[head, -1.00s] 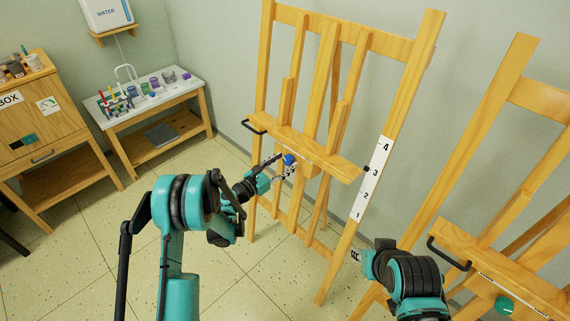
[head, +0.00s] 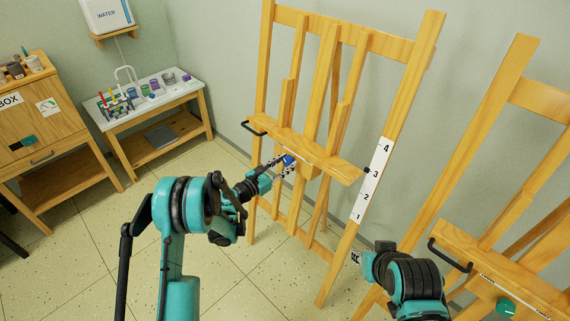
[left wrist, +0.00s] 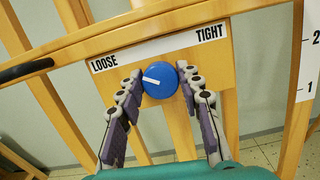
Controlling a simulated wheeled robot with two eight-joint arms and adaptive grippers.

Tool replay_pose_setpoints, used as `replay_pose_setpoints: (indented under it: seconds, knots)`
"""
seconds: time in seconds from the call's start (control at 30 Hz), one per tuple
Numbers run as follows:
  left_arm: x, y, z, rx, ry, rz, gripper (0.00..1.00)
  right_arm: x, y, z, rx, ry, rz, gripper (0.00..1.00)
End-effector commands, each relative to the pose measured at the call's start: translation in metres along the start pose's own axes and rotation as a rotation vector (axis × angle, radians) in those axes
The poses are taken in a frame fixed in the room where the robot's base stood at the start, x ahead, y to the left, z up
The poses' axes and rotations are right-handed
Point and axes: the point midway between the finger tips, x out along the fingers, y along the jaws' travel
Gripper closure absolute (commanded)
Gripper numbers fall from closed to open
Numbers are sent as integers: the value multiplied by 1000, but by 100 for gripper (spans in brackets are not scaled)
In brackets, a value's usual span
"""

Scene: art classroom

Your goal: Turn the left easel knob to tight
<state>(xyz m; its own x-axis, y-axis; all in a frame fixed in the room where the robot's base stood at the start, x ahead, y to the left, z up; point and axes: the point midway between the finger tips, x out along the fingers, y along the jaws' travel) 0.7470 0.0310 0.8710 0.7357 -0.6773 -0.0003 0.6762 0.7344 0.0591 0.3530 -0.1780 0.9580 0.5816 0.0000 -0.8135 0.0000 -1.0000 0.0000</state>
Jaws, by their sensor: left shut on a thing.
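The left easel (head: 325,60) stands in the middle of the head view. Its round blue knob (left wrist: 160,84) sits under a white strip reading LOOSE (left wrist: 104,63) and TIGHT (left wrist: 210,33). The knob's white pointer line is directed to the left, toward the LOOSE side. My left gripper (left wrist: 160,92) has a finger on each side of the knob and is shut on it. In the head view the blue knob (head: 289,159) shows at the fingertips, partly covered. My right gripper (head: 356,257) is small in the head view, in front of the left easel's right leg.
A right easel (head: 490,150) with a green knob (head: 505,306) stands beside my right arm. A black handle (head: 255,129) sticks out left of the left easel's ledge. A white table (head: 148,103) with jars and a wooden cabinet (head: 40,135) are at the left. Open floor lies between.

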Motion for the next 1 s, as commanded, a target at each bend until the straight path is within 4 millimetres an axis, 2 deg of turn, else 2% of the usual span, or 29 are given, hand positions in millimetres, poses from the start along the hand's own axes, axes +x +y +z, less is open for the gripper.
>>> replay_pose_setpoints:
  seconds: [0.27, 1.0]
  knots:
    - [0, 0, -1, 188, 0, -33, 93, 8, 0, 5, 0, 0, 0, 69]
    - [0, 0, 0, 880, 0, -155, 93, 18, 0, 13, 0, 0, 0, 69]
